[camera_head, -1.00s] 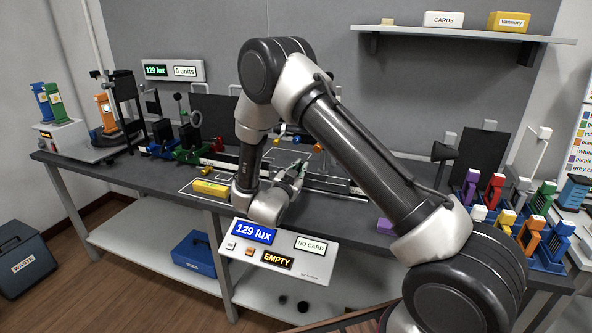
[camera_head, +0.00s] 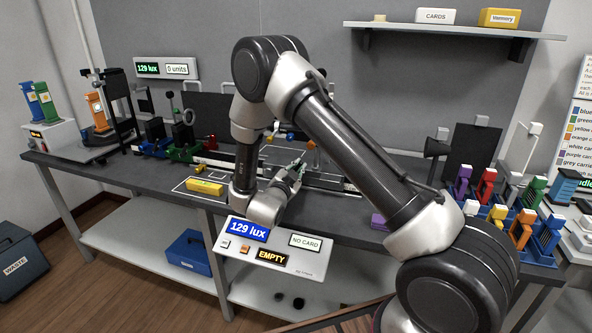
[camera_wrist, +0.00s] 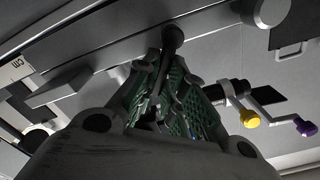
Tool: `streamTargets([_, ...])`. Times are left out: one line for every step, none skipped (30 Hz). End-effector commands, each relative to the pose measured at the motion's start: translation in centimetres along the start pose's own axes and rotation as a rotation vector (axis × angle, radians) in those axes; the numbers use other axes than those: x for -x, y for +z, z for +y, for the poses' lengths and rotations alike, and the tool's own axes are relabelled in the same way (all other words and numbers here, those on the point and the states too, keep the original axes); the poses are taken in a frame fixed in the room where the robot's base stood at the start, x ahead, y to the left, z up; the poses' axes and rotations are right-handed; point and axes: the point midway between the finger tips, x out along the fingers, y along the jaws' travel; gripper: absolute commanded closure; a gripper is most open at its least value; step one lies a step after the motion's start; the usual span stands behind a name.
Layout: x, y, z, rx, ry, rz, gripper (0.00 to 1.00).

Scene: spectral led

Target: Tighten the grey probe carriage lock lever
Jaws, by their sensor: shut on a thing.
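In the wrist view my gripper (camera_wrist: 170,65) has its green-padded fingers closed around a dark grey lever (camera_wrist: 172,38). The lever's rounded end shows just beyond the fingertips, and the rest is hidden between the pads. It looks like the grey probe carriage lock lever, though the carriage under it cannot be made out. In the head view my gripper (camera_head: 294,173) is low over the bench rail, and my wrist and arm hide most of the lever's surroundings.
A yellow knob (camera_wrist: 249,118) and a purple knob (camera_wrist: 305,128) on crank-like levers sit right of my fingers. The bench (camera_head: 118,179) carries a yellow block (camera_head: 205,187) left of my wrist. A readout panel showing 129 lux (camera_head: 312,266) is at the front. Coloured carriages crowd the right end.

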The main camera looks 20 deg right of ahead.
Motion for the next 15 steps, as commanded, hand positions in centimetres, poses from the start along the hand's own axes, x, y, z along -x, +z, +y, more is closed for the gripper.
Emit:
streamTargets([0.04, 0.03, 0.12, 0.000, 0.003, -0.001, 1.00])
streamTargets([0.04, 0.03, 0.13, 0.000, 0.003, -0.001, 1.00])
streamTargets([0.04, 0.03, 0.13, 0.000, 0.003, -0.001, 1.00])
streamTargets([0.04, 0.03, 0.13, 0.000, 0.003, -0.001, 0.83])
streamTargets([0.04, 0.03, 0.13, 0.000, 0.003, -0.001, 0.78])
streamTargets([0.04, 0.03, 0.12, 0.001, 0.003, -0.001, 0.70])
streamTargets([0.03, 0.03, 0.11, 0.001, 0.002, -0.001, 0.67])
streamTargets([0.03, 0.02, 0.10, 0.001, 0.002, -0.001, 0.67])
streamTargets([0.03, 0.02, 0.10, 0.001, 0.002, -0.001, 0.67])
streamTargets([0.02, 0.02, 0.09, 0.001, 0.002, -0.001, 0.67])
streamTargets([0.02, 0.02, 0.08, 0.001, 0.002, -0.001, 0.67])
streamTargets([0.02, 0.02, 0.08, 0.001, 0.002, -0.001, 0.67])
streamTargets([0.02, 0.02, 0.07, 0.001, 0.002, 0.000, 0.67])
streamTargets([0.02, 0.02, 0.07, 0.001, 0.002, 0.000, 0.67])
streamTargets([0.04, 0.02, 0.06, 0.001, 0.001, 0.000, 0.67])
